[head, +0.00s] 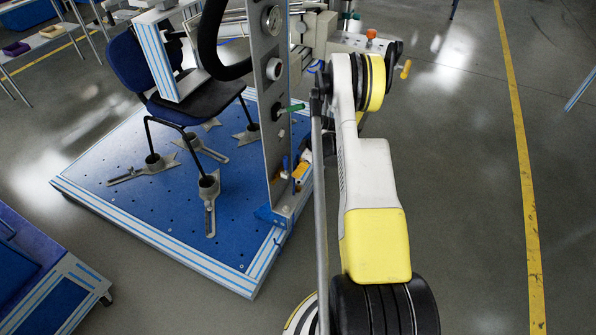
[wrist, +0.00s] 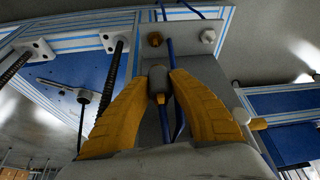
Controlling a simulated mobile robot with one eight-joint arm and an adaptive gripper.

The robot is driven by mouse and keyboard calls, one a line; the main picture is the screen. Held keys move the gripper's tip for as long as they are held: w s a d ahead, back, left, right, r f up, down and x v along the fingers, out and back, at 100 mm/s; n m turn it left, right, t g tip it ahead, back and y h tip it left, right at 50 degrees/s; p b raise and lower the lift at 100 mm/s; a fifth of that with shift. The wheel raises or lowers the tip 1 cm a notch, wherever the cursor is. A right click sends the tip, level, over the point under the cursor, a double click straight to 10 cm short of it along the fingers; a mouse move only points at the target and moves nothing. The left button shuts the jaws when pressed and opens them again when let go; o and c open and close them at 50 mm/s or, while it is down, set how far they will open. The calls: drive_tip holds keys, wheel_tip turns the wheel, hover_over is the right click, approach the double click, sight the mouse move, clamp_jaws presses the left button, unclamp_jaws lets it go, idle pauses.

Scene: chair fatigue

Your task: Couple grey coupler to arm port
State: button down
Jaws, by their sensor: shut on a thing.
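My gripper (wrist: 161,76) has its two yellow fingers closed on a dark grey coupler (wrist: 158,84) in the wrist view. A blue hose (wrist: 177,120) shows below the coupler, between the fingers. A brass-coloured fitting (wrist: 155,40) and a paler fitting (wrist: 208,37) stand on the grey plate above. The coupler's top lies below the brass-coloured fitting, with a visible gap. I cannot tell which fitting is the arm port. In the head view my gripper (head: 301,169) is low beside the upright grey plate (head: 277,150); the coupler is too small to make out there.
A dark chair (head: 205,90) stands clamped on the blue platform (head: 150,205), left of the plate. A green-handled part (head: 291,108) sticks out from the plate above my gripper. A blue-framed unit (head: 50,275) stands at lower left. Floor at right is clear.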

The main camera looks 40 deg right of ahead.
sight(295, 188)
wheel_tip(295, 188, down, 3)
drive_tip(key=shift+r+b, duration=0.1)
drive_tip(key=shift+b, duration=0.75)
drive_tip(key=shift+f, duration=1.45)
drive_tip(key=shift+f, duration=1.35)
drive_tip(key=c, duration=1.2)
unclamp_jaws()
drive_tip(key=v, duration=1.2)
drive_tip(key=shift+d, duration=0.1)
